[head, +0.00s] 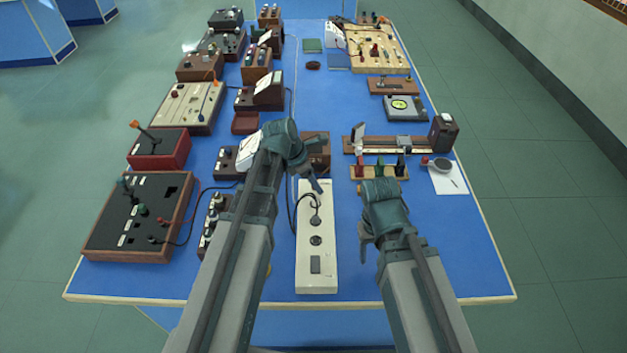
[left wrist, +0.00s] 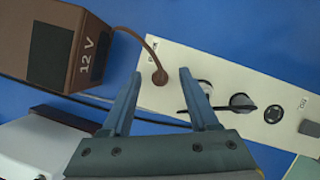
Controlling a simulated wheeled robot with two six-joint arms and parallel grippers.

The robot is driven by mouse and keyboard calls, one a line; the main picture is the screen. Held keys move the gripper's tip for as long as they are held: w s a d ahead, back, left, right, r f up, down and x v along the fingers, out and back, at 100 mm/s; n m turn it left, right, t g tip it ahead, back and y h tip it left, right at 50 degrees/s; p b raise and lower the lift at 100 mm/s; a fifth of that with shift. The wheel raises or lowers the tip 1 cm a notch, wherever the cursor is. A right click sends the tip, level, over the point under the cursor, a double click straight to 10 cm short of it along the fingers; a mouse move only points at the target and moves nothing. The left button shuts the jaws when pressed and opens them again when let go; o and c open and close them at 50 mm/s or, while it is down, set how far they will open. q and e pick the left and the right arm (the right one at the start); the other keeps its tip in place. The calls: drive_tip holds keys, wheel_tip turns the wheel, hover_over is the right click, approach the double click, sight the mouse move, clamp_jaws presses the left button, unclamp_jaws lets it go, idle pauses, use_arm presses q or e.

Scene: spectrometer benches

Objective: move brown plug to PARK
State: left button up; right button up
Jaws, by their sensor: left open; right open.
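The brown plug (left wrist: 160,77) sits upright in the left end of a white socket strip (left wrist: 190,62), beside a small label too blurred to read surely. A brown cord runs from it to the brown 12 V box (left wrist: 80,50). In the left wrist view my left gripper (left wrist: 159,82) is open, its fingertips on either side of the plug; contact cannot be told. In the head view the left gripper (head: 313,184) hangs over the far end of the strip (head: 316,280) and hides the plug. My right gripper (head: 364,242) is open and empty, right of the strip.
A black plug (left wrist: 242,101) with a dark cord, a grey round part (left wrist: 205,87) and an empty round socket (left wrist: 272,114) share the strip. A wooden stand (head: 378,172) with coloured posts is beyond my right gripper.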

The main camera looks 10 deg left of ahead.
use_arm(q)
drive_tip(key=p+v, duration=1.2)
drive_tip(key=v, duration=0.2)
drive_tip(key=shift+p, duration=0.35)
use_arm(e)
wheel_tip(320, 180, up, 13)
use_arm(q)
drive_tip(key=shift+w+f, duration=0.1)
use_arm(e)
drive_tip(key=shift+f, duration=0.15)
use_arm(q)
drive_tip(key=s+d+m+g+y, duration=0.1)
drive_tip(key=s+d+m, duration=0.3)
drive_tip(key=m, duration=0.5)
drive_tip(key=s+d+f+m+g+y, duration=0.1)
drive_tip(key=s+d+m+y, duration=0.1)
drive_tip(key=s+m, duration=0.5)
drive_tip(key=s+d+m+y, duration=0.2)
drive_tip(key=s+d+m, duration=0.3)
drive_tip(key=m, duration=0.7)
drive_tip(key=shift+s+d+f+m+g, duration=0.25)
drive_tip(key=shift+d+m+g, duration=0.05)
drive_tip(key=shift+d+g, duration=0.1)
